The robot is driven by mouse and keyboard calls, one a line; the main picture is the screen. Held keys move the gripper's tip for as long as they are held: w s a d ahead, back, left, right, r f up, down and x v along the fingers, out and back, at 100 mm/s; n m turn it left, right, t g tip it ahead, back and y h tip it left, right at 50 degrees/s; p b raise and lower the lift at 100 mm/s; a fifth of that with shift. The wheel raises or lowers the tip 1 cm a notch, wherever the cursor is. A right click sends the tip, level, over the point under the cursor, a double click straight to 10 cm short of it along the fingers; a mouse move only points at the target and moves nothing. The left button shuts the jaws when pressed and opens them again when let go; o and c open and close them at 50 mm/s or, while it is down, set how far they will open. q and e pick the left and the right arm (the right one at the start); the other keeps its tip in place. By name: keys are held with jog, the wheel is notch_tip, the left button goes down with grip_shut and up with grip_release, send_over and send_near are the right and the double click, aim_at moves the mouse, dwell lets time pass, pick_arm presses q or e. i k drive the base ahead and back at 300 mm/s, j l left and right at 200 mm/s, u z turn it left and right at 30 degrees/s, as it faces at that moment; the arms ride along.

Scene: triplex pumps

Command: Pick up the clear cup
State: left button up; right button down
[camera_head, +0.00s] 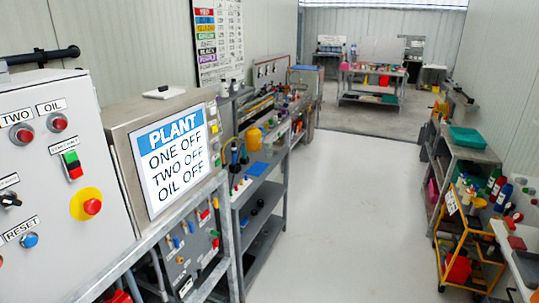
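I cannot make out a clear cup in the head view. Several small items stand on the left shelf unit (262,200), on the right-hand bench (468,152) and on the far workbench (372,100), but they are too small to tell whether one is a clear cup. Neither of my grippers shows in this view.
A grey control cabinet (70,215) with buttons and a PLANT sign (172,155) fill the near left. A yellow trolley (440,262) with bottles stands at the near right. A teal tray (467,138) sits on the right bench. The pale floor (345,210) between is clear.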

aim_at(269, 152)
jog(key=i+l+z, duration=0.25)
jog(key=i, duration=0.25)
jog(key=i+z, duration=0.3)
jog(key=i, duration=0.2)
jog(key=i+l, duration=0.1)
jog(key=i, duration=0.75)
jog(key=i+l, duration=0.1)
jog(key=i, duration=0.7)
jog(key=i+l+u, duration=0.1)
jog(key=i+u, duration=0.35)
jog(key=i+l+u, duration=0.15)
jog(key=u, duration=0.3)
jog(key=i+l+u, duration=0.55)
jog(key=l+u, duration=0.2)
jog(key=u, duration=0.15)
jog(key=i+l+u, duration=0.15)
jog(key=l+u, duration=0.3)
